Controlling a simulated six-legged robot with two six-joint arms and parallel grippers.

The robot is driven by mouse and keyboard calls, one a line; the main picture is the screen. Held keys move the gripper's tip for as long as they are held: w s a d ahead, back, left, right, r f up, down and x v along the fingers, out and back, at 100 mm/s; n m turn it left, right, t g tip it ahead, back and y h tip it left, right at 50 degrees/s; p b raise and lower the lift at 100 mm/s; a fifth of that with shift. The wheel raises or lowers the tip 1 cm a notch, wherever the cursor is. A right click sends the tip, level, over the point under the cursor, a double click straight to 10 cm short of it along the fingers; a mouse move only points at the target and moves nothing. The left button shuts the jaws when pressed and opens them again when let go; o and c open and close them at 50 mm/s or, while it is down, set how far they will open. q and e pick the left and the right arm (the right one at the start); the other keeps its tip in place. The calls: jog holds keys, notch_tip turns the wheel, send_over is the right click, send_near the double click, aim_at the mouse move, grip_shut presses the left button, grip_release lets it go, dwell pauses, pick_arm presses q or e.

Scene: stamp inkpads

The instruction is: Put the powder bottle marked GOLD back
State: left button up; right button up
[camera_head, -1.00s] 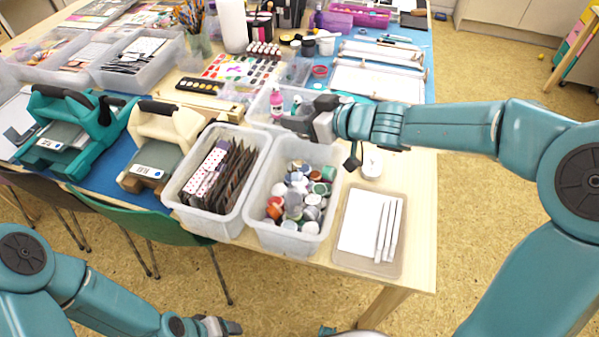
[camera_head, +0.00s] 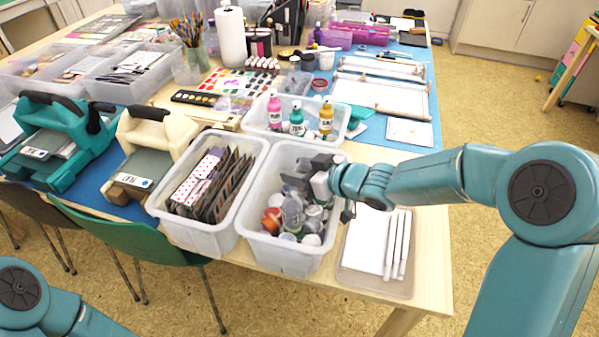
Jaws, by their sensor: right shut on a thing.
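My right gripper (camera_head: 298,182) is inside the clear bin of jars (camera_head: 238,240), low over the contents. It is shut on a greyish see-through bottle (camera_head: 292,214) that stands among the jars. I cannot read a label on this bottle, and its top is partly hidden by the fingers. A yellow-gold bottle (camera_head: 326,120) stands upright in a clear tray (camera_head: 262,128) behind the bin, beside a teal bottle (camera_head: 297,121) and a pink bottle (camera_head: 274,110). Their labels are too small to read. My left gripper is out of view.
A bin of patterned cards (camera_head: 165,218) stands directly left of the jar bin. A flat tray with white sheets and sticks (camera_head: 372,278) lies to its right, near the table's front edge. A cream press (camera_head: 150,145) and a teal press (camera_head: 55,140) stand at left.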

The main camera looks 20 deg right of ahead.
jog(key=shift+f, duration=0.15)
jog(key=o, duration=1.1)
jog(key=shift+s+d+r, duration=0.1)
jog(key=shift+d+r, duration=0.05)
jog(key=shift+r, duration=0.15)
jog(key=p+v, duration=0.3)
jog(key=v, duration=0.8)
jog(key=shift+s+d, duration=0.15)
jog(key=shift+s, duration=0.1)
jog(key=shift+s, duration=0.1)
